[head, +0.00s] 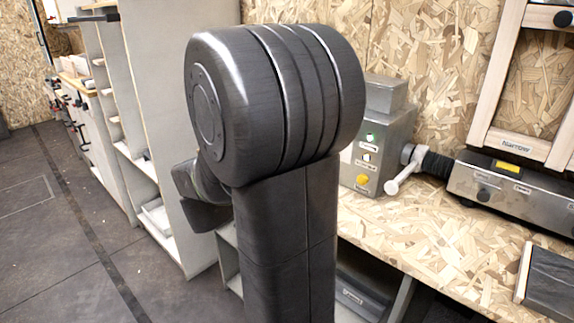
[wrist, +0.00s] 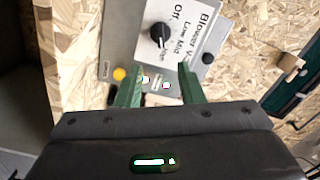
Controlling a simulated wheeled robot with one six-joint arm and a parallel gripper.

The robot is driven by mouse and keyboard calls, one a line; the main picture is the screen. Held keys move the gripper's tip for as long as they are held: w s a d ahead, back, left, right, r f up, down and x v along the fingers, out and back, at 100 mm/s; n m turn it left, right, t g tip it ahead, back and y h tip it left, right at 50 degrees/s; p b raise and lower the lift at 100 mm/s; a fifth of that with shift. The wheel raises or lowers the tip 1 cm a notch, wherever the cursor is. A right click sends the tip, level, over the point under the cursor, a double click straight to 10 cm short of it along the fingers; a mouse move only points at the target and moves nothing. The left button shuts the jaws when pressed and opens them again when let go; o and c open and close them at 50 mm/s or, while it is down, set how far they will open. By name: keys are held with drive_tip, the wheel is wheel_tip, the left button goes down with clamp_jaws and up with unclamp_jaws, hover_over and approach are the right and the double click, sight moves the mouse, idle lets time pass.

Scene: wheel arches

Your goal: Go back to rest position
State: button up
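My gripper (wrist: 160,72) shows in the wrist view with its two green fingers spread apart and nothing between them. Beyond the fingers is the grey machine (wrist: 111,42) with a white blower panel (wrist: 183,22) and a black knob (wrist: 160,36) among the words Off, Low and Mid. A yellow button (wrist: 120,74) and small lit buttons show near the left finger. I cannot tell whether the fingers touch the machine. In the head view my own dark arm stands across the middle, and the gripper is hidden. The grey machine also shows there (head: 388,97), right of the arm.
The chipboard bench (head: 400,235) runs along the right. It carries a long grey unit (head: 510,190) with a wooden frame above and a dark block (head: 550,285). White shelving (head: 165,120) stands at the left. The floor (head: 60,230) at the left is open.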

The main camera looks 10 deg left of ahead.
drive_tip(key=shift+w, duration=0.1)
drive_tip(key=b+x, duration=0.1)
drive_tip(key=x, duration=1.2)
drive_tip(key=shift+w+d, duration=0.3)
drive_tip(key=shift+s+a, duration=0.1)
